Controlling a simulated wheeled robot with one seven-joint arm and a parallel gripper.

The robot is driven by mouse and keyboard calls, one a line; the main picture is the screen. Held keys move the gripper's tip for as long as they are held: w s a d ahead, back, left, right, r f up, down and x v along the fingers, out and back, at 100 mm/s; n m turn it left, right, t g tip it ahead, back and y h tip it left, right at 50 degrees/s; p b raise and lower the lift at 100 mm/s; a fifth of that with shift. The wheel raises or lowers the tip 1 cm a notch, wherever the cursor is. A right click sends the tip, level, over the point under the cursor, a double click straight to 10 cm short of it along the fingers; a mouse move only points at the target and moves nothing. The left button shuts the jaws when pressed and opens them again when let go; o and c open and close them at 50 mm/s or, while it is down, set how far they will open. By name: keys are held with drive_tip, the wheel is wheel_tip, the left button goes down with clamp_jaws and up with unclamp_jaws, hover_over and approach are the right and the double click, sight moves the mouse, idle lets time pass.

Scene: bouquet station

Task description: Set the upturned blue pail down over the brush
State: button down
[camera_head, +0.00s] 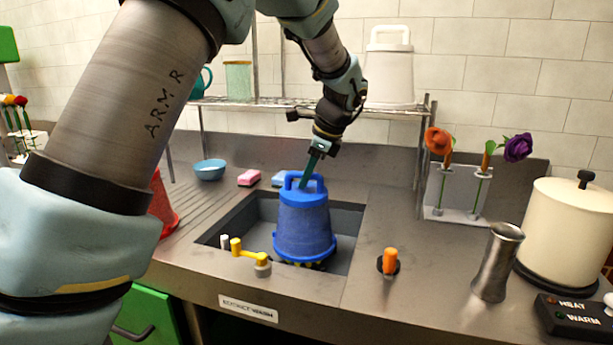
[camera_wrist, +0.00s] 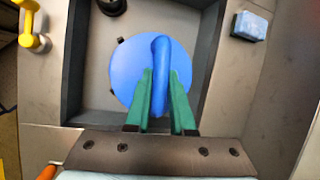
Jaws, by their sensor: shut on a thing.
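The upturned blue pail (camera_head: 303,228) is upright over the sink, its narrow end with the handle on top. My gripper (camera_head: 309,175) is above it, shut on the handle. In the wrist view, the green fingers of my gripper (camera_wrist: 160,95) sit on either side of the handle of the blue pail (camera_wrist: 132,68). Small dark and yellow bits show under the pail's lower rim in the head view. I cannot tell if they are the brush, which is otherwise hidden. I cannot tell whether the rim touches the sink floor.
The sink (camera_head: 349,222) has raised edges around the pail. A yellow tap (camera_head: 247,252) stands at its front left. Pink (camera_head: 249,178) and blue (camera_head: 279,179) sponges lie behind it. A metal vase (camera_head: 497,263) and an orange-handled item (camera_head: 390,262) stand to the right.

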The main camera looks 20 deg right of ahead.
sight(305, 192)
drive_tip(key=shift+f, duration=0.2)
drive_tip(key=shift+f+b, duration=0.5)
drive_tip(key=shift+f, duration=1.05)
drive_tip(key=c, duration=0.7)
unclamp_jaws()
drive_tip(key=b+v, duration=0.1)
drive_tip(key=v, duration=0.9)
drive_tip(key=shift+s+d+r, duration=0.1)
drive_tip(key=shift+s+r, duration=0.05)
drive_tip(key=shift+r, duration=0.2)
